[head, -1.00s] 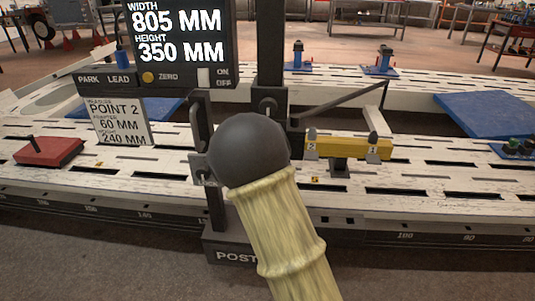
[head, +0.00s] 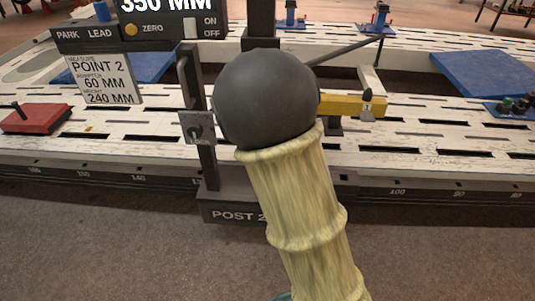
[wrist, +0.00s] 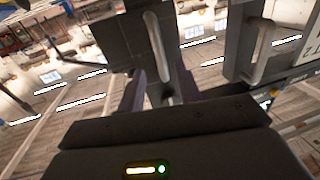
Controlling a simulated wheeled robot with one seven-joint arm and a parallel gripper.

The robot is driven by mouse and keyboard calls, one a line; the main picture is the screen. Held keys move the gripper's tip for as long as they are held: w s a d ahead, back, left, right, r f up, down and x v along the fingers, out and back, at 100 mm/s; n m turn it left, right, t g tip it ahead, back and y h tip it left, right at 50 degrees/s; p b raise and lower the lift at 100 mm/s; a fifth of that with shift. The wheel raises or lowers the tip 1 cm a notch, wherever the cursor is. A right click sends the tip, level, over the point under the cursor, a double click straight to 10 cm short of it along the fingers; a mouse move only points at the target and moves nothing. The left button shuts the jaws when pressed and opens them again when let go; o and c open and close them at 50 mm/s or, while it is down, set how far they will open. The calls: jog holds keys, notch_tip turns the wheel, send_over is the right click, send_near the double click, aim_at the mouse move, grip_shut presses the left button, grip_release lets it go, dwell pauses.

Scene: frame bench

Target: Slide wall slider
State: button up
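A black measuring post (head: 207,165) with a dark control panel (head: 100,42) stands at the bench's front edge. A small pale slider (head: 190,28) sits beside ON and OFF on the panel. My arm's dark round end and pale sleeve cover the middle of the head view, hiding my gripper there. In the wrist view my gripper (wrist: 158,92) is dark and faces a plate with a grey upright handle (wrist: 157,45).
A second grey handle (wrist: 262,52) shows at right in the wrist view. The white slotted bench (head: 440,130) carries a red block (head: 35,118), a yellow bar (head: 345,105) and blue pads. A POINT 2 card (head: 103,80) hangs below the panel. The front floor is bare.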

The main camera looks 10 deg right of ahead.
jog(key=s+b, duration=0.8)
jog(key=b, duration=0.4)
jog(key=shift+a+b, duration=0.3)
jog(key=shift+a, duration=0.15)
jog(key=shift+f, duration=0.15)
